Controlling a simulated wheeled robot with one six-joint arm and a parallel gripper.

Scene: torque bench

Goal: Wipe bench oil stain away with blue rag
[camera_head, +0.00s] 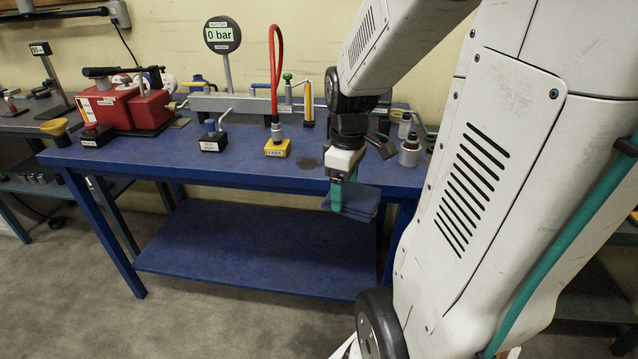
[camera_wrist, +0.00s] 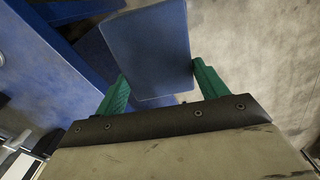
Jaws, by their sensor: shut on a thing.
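The blue rag (camera_head: 364,200) is a flat, folded-looking pad. My gripper (camera_head: 338,203) has green fingers and is shut on the rag, holding it at the front edge of the blue bench (camera_head: 225,165), apparently out in front of it. In the wrist view the rag (camera_wrist: 146,42) spans between the two green fingers of my gripper (camera_wrist: 160,72). A dark oil stain (camera_head: 308,162) lies on the bench top, just left of my wrist and behind the rag. The stain cannot be made out in the wrist view.
A yellow block (camera_head: 277,148) with a red hose stands left of the stain. A valve block (camera_head: 214,143) and a red pump (camera_head: 135,108) are further left. Metal fittings (camera_head: 409,151) stand right of my wrist. The bench's front strip between is clear. A lower shelf (camera_head: 250,250) is empty.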

